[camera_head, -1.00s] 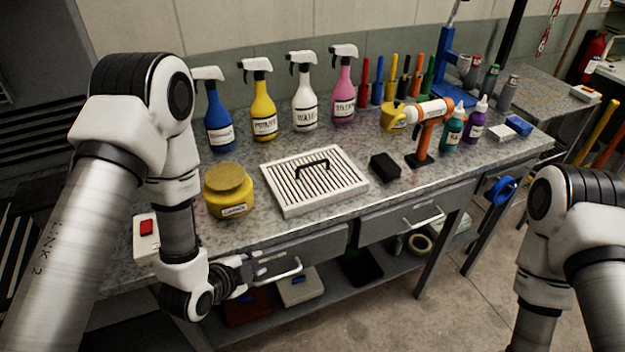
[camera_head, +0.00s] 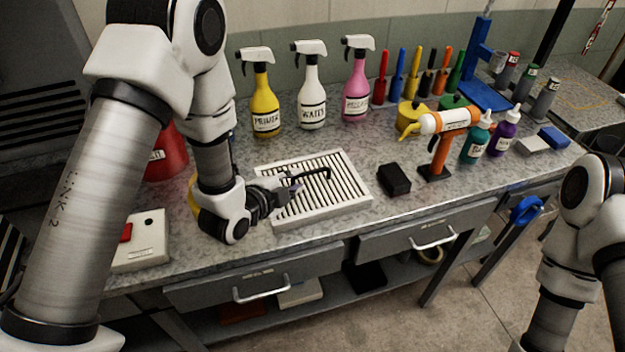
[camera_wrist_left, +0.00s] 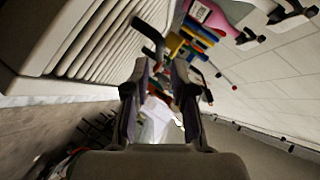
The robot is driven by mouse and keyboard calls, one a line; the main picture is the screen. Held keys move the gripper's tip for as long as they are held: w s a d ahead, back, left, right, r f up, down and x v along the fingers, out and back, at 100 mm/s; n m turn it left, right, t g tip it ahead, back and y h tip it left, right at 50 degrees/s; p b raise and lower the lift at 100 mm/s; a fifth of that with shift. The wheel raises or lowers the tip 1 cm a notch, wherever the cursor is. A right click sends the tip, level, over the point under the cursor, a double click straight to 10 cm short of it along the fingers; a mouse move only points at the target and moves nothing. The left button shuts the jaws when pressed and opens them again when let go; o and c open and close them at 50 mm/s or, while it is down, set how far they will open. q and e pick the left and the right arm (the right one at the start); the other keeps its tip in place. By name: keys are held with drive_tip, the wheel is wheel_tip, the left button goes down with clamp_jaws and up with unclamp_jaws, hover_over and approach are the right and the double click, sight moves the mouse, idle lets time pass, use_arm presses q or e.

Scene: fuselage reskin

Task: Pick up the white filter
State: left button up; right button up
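The white filter (camera_head: 345,192) is a flat, slatted square panel with a black arched handle (camera_head: 322,172), lying on the grey speckled bench. In the left wrist view the filter's slats (camera_wrist_left: 95,45) fill the upper left and its handle (camera_wrist_left: 148,32) stands out just past the fingertips. My left gripper (camera_head: 292,188) is over the filter's left part, close to the handle. In the left wrist view its two fingers (camera_wrist_left: 160,78) are apart, with nothing seen held between them. The gripper partly hides the filter's left side. My right gripper is out of view.
A black block (camera_head: 395,180) and an orange tool on a stand (camera_head: 440,150) are right of the filter. Spray bottles (camera_head: 312,100) stand behind it. A white box with a red button (camera_head: 145,240) and a red container (camera_head: 168,158) are at left.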

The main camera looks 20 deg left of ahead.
sight(308, 174)
use_arm(q)
drive_tip(key=x, duration=0.2)
drive_tip(key=p+x, duration=0.1)
drive_tip(key=x, duration=0.2)
drive_tip(key=shift+w+d+p, duration=0.3)
drive_tip(key=shift+d+p, duration=0.05)
drive_tip(key=shift+d, duration=0.05)
drive_tip(key=shift+s+a, duration=0.15)
drive_tip(key=shift+s, duration=0.05)
drive_tip(key=shift+c, duration=0.7)
drive_tip(key=shift+s+r, duration=0.1)
clamp_jaws()
